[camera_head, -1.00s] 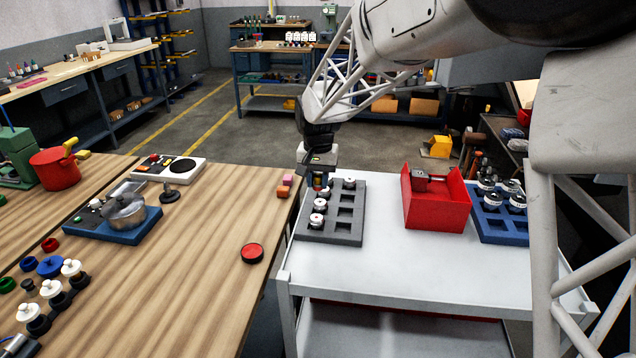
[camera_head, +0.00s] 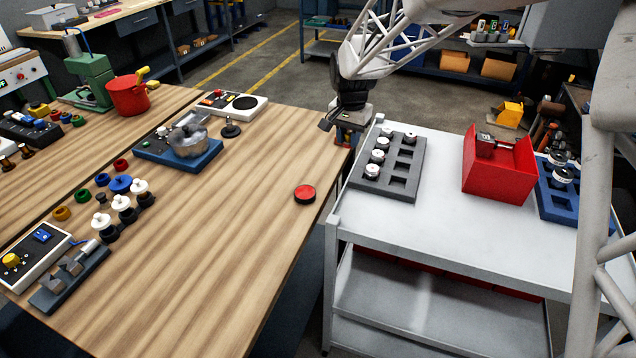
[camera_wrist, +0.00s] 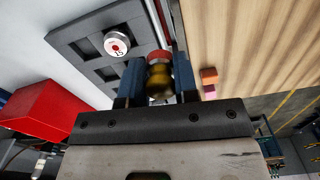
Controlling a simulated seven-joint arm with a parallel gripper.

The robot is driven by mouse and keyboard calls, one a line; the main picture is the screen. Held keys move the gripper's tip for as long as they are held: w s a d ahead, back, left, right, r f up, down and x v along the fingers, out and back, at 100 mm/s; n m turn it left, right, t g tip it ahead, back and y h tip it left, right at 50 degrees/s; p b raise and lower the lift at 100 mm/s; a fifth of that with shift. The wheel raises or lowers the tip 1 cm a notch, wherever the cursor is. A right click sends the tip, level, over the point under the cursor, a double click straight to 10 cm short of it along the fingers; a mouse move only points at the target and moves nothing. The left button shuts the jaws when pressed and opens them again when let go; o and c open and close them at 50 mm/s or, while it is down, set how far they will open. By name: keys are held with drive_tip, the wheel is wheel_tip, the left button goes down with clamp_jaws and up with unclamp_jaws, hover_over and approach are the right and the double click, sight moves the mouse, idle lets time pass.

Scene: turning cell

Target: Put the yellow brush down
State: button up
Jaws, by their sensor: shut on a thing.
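My gripper (camera_head: 346,138) hangs over the gap between the wooden bench and the white cart, near the cart's far left corner. In the wrist view its two blue fingers (camera_wrist: 158,84) are shut on the yellow brush (camera_wrist: 160,82). Only a short, rounded, dark yellow part with a reddish end shows between the fingers; the rest is hidden. In the head view the brush is too small and covered to make out clearly.
The wooden bench (camera_head: 235,230) has bare room around a red round pad (camera_head: 305,194). A grey tray (camera_head: 398,186) with several round parts and a red bin (camera_head: 497,182) stand on the white cart (camera_head: 450,225).

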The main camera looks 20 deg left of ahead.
drive_tip(key=s+a+f+m, duration=0.1)
drive_tip(key=s+a+f, duration=0.1)
drive_tip(key=a, duration=0.5)
drive_tip(key=shift+s+a+f+m, duration=0.3)
drive_tip(key=shift+s+a, duration=0.1)
drive_tip(key=shift+s, duration=0.45)
hover_over(316, 184)
drive_tip(key=shift+f, duration=3.1)
drive_tip(key=shift+f, duration=0.1)
drive_tip(key=shift+f, duration=1.8)
drive_tip(key=shift+f, duration=0.1)
drive_tip(key=o, duration=0.9)
